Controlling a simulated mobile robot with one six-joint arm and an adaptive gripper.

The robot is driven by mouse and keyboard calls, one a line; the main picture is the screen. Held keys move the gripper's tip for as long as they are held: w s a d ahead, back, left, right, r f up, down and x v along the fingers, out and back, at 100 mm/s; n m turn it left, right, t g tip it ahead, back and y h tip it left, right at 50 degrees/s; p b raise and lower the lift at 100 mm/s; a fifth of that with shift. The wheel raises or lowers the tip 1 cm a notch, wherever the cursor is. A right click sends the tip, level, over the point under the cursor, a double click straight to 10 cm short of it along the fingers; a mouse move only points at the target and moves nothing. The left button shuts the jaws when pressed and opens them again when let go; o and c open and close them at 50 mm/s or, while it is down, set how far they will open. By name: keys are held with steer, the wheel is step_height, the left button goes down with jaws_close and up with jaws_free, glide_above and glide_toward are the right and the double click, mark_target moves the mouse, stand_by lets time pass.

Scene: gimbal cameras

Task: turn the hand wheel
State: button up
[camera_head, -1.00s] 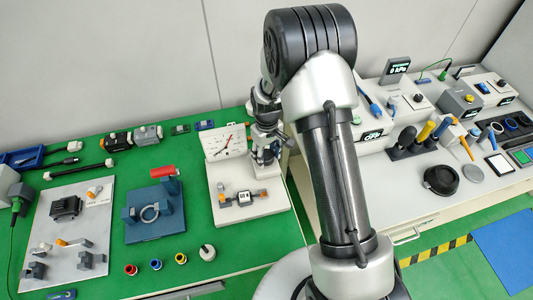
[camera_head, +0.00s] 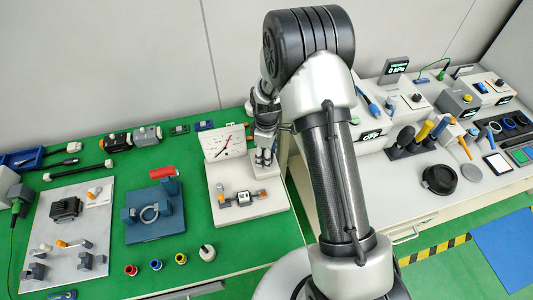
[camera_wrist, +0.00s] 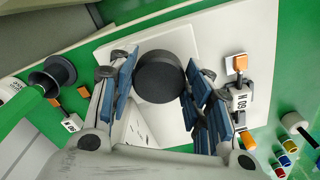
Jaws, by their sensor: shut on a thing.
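The hand wheel (camera_wrist: 160,78), a dark round knob, stands on the white panel in the wrist view. My gripper (camera_wrist: 163,88) has its blue-padded fingers on either side of the wheel and is shut on it. In the head view my gripper (camera_head: 263,157) reaches down beside the gauge (camera_head: 225,142) with a red needle, at the right end of the green table. My gripper and arm hide the wheel in that view.
A fitting with orange ends (camera_head: 243,198) lies on the white panel (camera_head: 262,213) in front of the gripper. A blue fixture (camera_head: 154,228) with a ring and a red roller stands to its left. A white bench (camera_head: 400,190) with instruments and tools stands right of my arm.

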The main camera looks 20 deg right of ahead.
stand_by(0.4)
steer(key=o, duration=1.1)
steer(key=shift+c, duration=0.2)
step_height(320, 180, up, 12)
